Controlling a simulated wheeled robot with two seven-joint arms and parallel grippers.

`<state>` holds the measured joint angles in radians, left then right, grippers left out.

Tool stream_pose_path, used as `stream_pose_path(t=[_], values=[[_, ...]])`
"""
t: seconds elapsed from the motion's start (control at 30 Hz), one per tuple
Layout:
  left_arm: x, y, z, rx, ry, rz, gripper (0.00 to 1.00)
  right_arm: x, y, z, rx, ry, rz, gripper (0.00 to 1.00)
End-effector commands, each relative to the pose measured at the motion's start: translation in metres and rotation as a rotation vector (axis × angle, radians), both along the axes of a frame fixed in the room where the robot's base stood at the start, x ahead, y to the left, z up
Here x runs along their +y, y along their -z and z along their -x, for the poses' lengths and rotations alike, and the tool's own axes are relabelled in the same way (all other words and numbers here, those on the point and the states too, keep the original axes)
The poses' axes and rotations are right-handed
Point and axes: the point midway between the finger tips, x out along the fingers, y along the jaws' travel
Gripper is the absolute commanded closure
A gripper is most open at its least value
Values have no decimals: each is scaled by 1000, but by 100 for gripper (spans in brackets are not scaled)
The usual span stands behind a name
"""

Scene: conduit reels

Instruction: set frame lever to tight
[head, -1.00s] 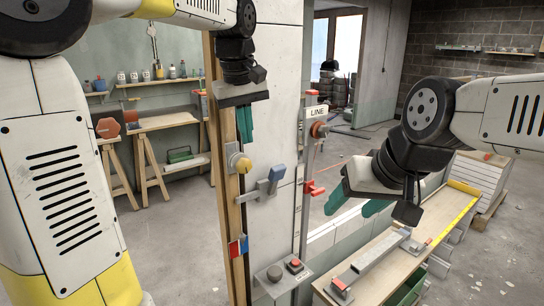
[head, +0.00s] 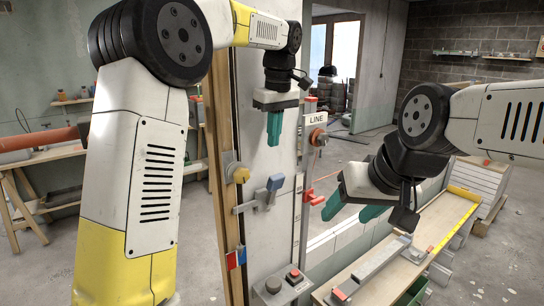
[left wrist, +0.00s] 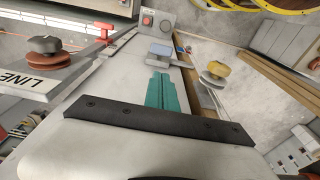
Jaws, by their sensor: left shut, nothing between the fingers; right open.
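A lever with a blue-grey handle (head: 275,183) and grey arm is mounted on the pale wall panel. It also shows in the left wrist view (left wrist: 160,51), beyond my fingertips. I cannot read any tight mark on it. My left gripper (head: 274,128) is shut and empty, pointing down above the lever, apart from it. In the left wrist view its teal fingers (left wrist: 158,90) are together. My right gripper (head: 352,210) is open and empty, right of the panel above the long bench.
A yellow knob (head: 241,174) sits left of the lever. A red-button box (head: 294,276) is below. A bench (head: 385,258) lies at right.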

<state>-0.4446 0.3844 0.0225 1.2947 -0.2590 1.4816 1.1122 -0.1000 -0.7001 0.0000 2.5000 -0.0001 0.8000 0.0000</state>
Motion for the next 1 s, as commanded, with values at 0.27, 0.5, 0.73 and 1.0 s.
stream_pose_path(t=[0.27,0.5,0.73,1.0], values=[[4,47,-3,5,1,-2,100,0,0,0,0,0,0,40],[7,83,-8,3,0,-2,100,0,0,0,0,0,0,40],[7,94,-9,0,0,0,100,0,0,0,0,0,0,40],[7,94,-9,0,1,0,100,0,0,0,0,0,0,40]])
